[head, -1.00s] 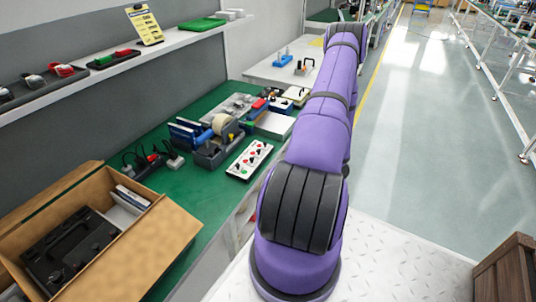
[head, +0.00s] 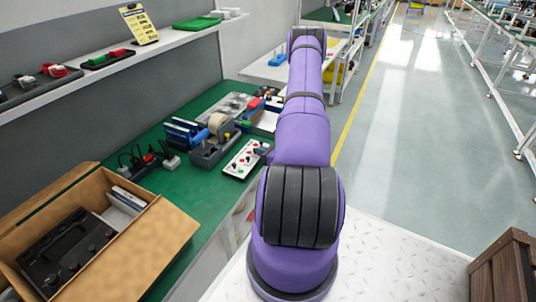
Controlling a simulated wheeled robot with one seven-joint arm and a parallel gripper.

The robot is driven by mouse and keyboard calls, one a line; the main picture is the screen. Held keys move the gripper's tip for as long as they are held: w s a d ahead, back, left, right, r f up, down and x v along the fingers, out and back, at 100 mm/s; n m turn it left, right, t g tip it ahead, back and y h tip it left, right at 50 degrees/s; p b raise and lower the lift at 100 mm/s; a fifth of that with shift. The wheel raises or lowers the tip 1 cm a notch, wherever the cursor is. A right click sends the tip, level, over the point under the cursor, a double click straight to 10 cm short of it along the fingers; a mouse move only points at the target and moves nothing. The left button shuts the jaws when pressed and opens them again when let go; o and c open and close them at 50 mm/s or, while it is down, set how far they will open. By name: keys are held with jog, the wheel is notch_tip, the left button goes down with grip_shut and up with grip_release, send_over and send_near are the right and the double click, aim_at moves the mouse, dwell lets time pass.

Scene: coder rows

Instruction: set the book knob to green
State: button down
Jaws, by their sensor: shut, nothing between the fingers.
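A white control panel (head: 241,164) with several red, green and dark knobs lies on the green bench top, left of my arm. The knob labels are too small to read, so I cannot tell which one is the book knob or where it points. A small dark part, seemingly the end of my gripper (head: 262,150), shows at the right end of the panel, beside my purple arm. It appears shut and empty. I cannot tell whether it touches the panel. The rest of my gripper and wrist is hidden behind my arm.
A tape dispenser (head: 213,145) and blue-handled items stand just left of and behind the panel. An open cardboard box (head: 165,250) is on the near bench. A wall shelf (head: 165,45) runs above. The floor to the right is clear; a wooden crate (head: 503,268) stands at lower right.

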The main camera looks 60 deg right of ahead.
aim_at(254, 149)
jog(key=shift+w, duration=0.2)
jog(key=shift+w+a, duration=0.15)
jog(key=shift+w, duration=1.6)
